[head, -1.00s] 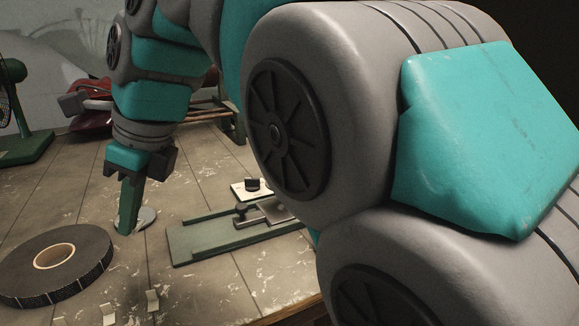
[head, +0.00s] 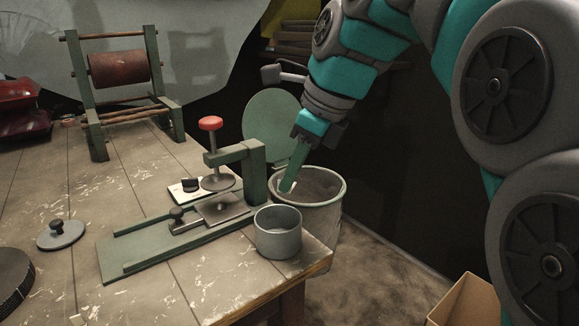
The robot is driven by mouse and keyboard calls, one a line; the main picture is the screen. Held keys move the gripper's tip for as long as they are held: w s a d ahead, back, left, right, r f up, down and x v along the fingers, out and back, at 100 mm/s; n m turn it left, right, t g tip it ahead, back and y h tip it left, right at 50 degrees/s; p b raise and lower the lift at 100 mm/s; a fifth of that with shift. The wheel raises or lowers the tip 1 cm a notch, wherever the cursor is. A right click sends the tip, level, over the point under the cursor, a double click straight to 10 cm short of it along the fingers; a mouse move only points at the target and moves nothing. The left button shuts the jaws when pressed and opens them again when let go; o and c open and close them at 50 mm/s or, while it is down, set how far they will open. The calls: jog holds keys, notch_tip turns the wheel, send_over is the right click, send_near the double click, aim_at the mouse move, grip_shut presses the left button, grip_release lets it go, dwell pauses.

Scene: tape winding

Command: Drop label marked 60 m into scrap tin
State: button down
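My gripper (head: 289,183) points down beyond the table's right edge, its green fingers close together. A small pale label (head: 290,187) shows at the fingertips, apparently held between them; its marking cannot be read. A small round grey tin (head: 278,235), open at the top, stands on the table's right corner. Behind it, off the table, is a larger open pail (head: 325,212). My fingertips appear in front of or over the pail's left rim, above and behind the small tin; the exact depth cannot be told. Another pale scrap (head: 77,320) lies at the table's front edge.
A green press (head: 238,168) with a red knob stands beside the small tin. A winding stand with a red roller (head: 118,68) is at the back left. A dark tape roll (head: 12,285) lies at the left edge. A cardboard box (head: 465,302) is on the floor.

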jog(key=shift+f+b, duration=1.4)
jog(key=shift+f, duration=0.95)
jog(key=c, duration=1.6)
grip_release()
jog(key=shift+r, duration=0.1)
jog(key=c, duration=1)
grip_release()
jog(key=shift+c, duration=0.2)
jog(key=v, duration=0.7)
jog(key=shift+r, duration=0.35)
jog(key=shift+s+d, duration=0.1)
